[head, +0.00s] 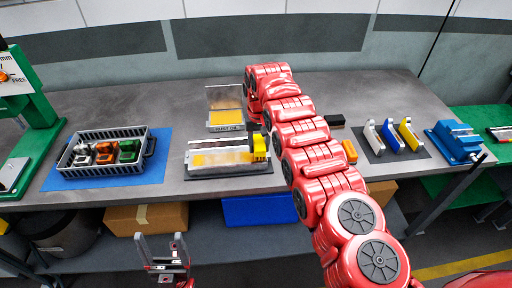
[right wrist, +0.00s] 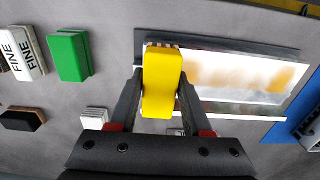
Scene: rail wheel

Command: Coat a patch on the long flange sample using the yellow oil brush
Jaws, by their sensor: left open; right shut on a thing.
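The long flange sample (head: 230,158) is a pale, shiny strip on a dark base in the middle of the bench. It shows a yellowish patch toward its left part, and also appears in the right wrist view (right wrist: 220,75). The yellow oil brush (head: 259,148) is over its right end. My right gripper (right wrist: 160,73) is shut on the brush (right wrist: 163,92), with brown bristles toward the sample. I cannot tell whether the bristles touch it. My left gripper (head: 165,258) is open and empty, low in front of the bench.
An oil tray (head: 225,116) with yellow liquid stands behind the sample. A grey basket (head: 78,162) with several items is on a blue mat at left. Coloured tools (head: 408,134), a blue block (head: 455,141) and an orange block (head: 350,151) are at right.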

